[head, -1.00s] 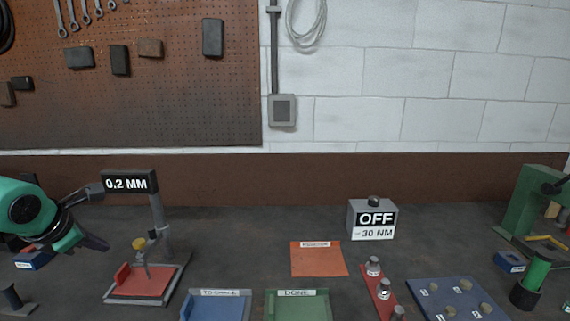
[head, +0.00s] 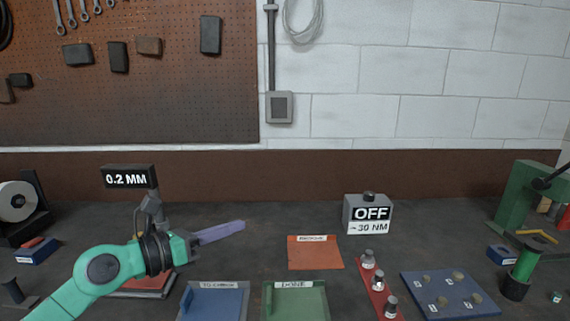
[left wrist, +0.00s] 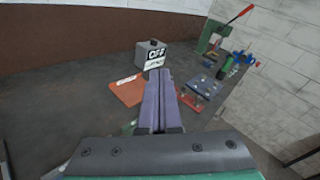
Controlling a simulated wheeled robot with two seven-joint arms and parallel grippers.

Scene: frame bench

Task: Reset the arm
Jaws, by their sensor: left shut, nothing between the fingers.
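My left gripper (head: 220,232) reaches in from the lower left of the head view, above the bench. Its purple fingers are shut together with nothing between them and point to the right. In the left wrist view the closed fingers (left wrist: 157,100) point toward the orange mat and the grey OFF box. My left arm hides most of the red plate (head: 150,283) of the 0.2 MM gauge stand (head: 130,177). My right gripper does not show.
A blue TO CHECK tray (head: 214,311) and a green DONE tray (head: 295,312) lie at the front. Behind them are an orange mat (head: 315,256) and the OFF box (head: 368,214). A red strip with knobs (head: 379,290) and a blue board (head: 450,298) lie right. A green press (head: 522,195) stands far right.

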